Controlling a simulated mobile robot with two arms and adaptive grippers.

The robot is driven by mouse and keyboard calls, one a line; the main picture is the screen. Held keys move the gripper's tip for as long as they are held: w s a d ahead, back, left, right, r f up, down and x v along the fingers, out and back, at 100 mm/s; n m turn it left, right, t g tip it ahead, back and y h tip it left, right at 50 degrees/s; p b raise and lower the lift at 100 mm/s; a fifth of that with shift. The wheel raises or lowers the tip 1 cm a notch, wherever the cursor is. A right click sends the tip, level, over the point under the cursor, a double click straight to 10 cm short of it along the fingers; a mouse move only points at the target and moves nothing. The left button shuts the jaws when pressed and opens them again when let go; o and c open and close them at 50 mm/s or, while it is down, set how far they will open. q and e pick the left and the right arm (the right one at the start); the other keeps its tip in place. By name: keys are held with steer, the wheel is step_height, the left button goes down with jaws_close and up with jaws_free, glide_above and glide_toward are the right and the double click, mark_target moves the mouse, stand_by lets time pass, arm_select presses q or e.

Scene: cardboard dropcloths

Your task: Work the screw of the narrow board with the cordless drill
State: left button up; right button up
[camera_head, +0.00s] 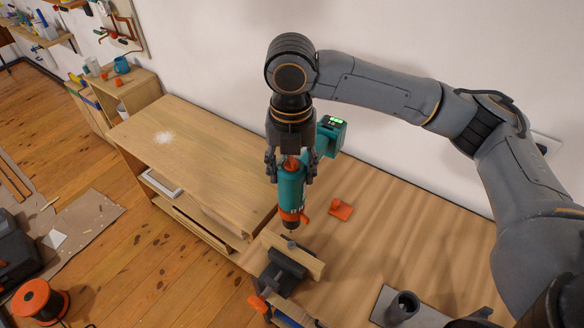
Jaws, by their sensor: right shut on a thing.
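My right gripper (291,172) is shut on the teal and orange cordless drill (291,190). It holds the drill nose down, with the teal battery end (331,135) sticking out to the right and showing a green light. The drill's nose is just above the narrow board (309,257), a light wooden piece standing in a dark vise (284,272). A small grey knob, perhaps the screw, shows at the board's top edge below the nose. I cannot tell whether the drill touches it. My left gripper is not in view.
The workbench (420,222) has free room to the right of the drill. An orange piece (340,209) lies there. A grey cylinder on a plate (401,307) stands at the front. A wooden cabinet (207,141) is at the left. An orange cable reel (40,300) sits on the floor.

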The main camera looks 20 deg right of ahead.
steer(key=shift+w+a+r+p, duration=0.1)
steer(key=shift+r+p, duration=0.15)
steer(key=shift+p, duration=0.2)
steer(key=shift+f+b, duration=0.3)
steer(key=shift+f, duration=0.5)
arm_select(q)
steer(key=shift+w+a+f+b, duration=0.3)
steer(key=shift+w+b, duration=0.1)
steer(key=shift+b, duration=0.2)
arm_select(e)
steer(key=shift+f, duration=2.6)
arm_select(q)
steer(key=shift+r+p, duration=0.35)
arm_select(e)
steer(key=shift+f, duration=0.25)
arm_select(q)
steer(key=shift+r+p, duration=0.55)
